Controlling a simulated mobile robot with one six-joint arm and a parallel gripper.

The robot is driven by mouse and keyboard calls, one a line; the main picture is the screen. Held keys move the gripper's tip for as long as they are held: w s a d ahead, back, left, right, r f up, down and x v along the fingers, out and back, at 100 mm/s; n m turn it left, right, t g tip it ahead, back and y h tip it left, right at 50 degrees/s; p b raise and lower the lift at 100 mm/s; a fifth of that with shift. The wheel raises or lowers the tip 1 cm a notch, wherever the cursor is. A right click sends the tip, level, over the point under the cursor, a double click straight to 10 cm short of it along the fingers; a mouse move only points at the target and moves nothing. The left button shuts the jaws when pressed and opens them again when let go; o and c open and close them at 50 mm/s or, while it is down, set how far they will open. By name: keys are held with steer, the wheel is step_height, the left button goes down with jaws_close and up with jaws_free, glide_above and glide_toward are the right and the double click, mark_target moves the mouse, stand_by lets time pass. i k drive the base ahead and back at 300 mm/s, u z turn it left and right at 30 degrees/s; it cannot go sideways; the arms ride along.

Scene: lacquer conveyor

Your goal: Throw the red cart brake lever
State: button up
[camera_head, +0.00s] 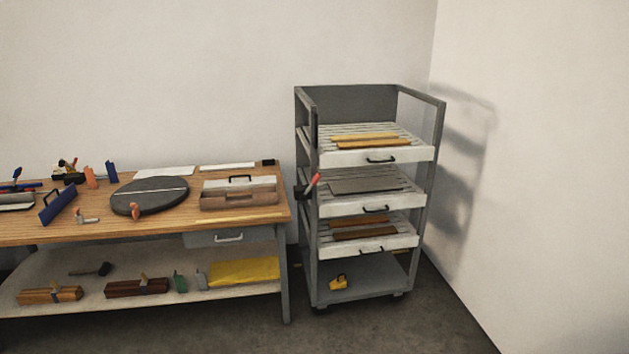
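The red brake lever (313,184) is on the left side of the grey cart (429,150), about level with the middle shelf. Its red handle tilts up and to the right from a dark mount (302,192) at the cart's left front post. My gripper is not in view. Nothing is seen touching the lever.
A wooden workbench (160,226) with tools stands left of the cart, its right end close to the lever side. The cart has slatted drawers (377,157) holding boards. A yellow object (338,282) lies on its bottom shelf. A wall is at right; floor (410,330) in front is clear.

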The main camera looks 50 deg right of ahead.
mark_target(316, 178)
steer(key=z, duration=0.1)
steer(key=i, duration=0.95)
steer(key=u, duration=0.1)
